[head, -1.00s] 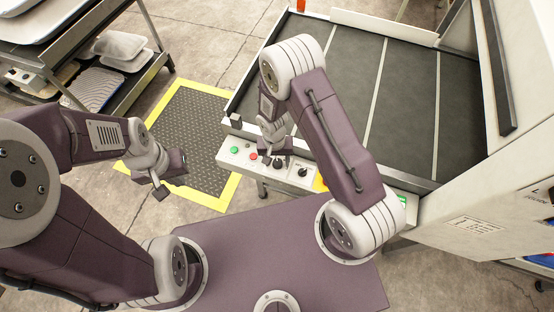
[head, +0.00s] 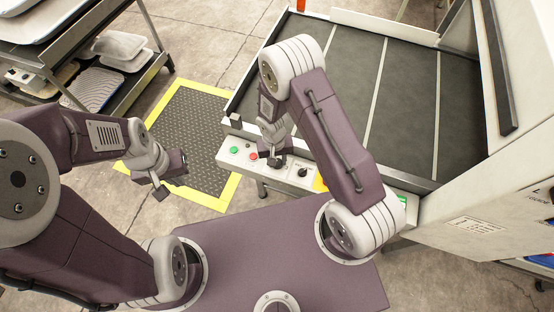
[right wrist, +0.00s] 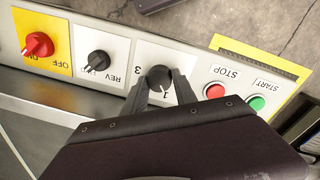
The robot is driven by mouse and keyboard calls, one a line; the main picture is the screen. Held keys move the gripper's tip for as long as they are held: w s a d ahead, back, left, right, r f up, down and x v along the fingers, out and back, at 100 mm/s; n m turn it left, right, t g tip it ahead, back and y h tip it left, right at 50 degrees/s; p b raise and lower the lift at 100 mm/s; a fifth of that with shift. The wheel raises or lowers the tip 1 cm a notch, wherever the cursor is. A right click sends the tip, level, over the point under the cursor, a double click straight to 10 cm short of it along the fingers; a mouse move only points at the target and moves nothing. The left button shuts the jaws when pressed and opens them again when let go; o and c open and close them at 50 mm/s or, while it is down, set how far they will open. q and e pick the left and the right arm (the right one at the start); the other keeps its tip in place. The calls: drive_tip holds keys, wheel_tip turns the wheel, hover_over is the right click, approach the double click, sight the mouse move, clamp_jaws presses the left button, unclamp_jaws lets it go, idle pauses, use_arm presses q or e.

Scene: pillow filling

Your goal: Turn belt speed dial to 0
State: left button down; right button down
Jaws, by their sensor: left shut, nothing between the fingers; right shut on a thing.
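The belt speed dial (right wrist: 158,77) is a round black knob on a white plate with a printed 3 and 1, seen upside down in the right wrist view. Its pale mark lies near the 1, partly hidden between the fingers. My right gripper (right wrist: 160,85) has its two fingers on either side of this knob and is shut on it. In the head view my right gripper (head: 274,162) is at the control panel and hides the dial. My left gripper (head: 174,182) is shut and empty, above the floor mat, away from the panel.
Beside the dial are a red STOP button (right wrist: 215,91), a green START button (right wrist: 257,103), a black REV selector (right wrist: 98,61) and a red OFF switch (right wrist: 37,45) on yellow. The dark conveyor belt (head: 400,110) lies behind the panel. A rack (head: 120,90) stands at the upper left.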

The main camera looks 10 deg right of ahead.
sight(277, 163)
drive_tip(key=n, duration=0.5)
drive_tip(key=shift+s+r+n, duration=0.1)
drive_tip(key=shift+n, duration=2.3)
drive_tip(key=c, duration=1)
unclamp_jaws()
drive_tip(key=shift+t, duration=0.3)
drive_tip(key=r+p, duration=0.2)
drive_tip(key=r, duration=0.2)
drive_tip(key=r+p, duration=0.2)
drive_tip(key=r, duration=0.2)
drive_tip(key=shift+s+a+r, duration=0.1)
drive_tip(key=shift+s+r, duration=0.05)
drive_tip(key=shift+s, duration=0.05)
drive_tip(key=shift+r, duration=0.35)
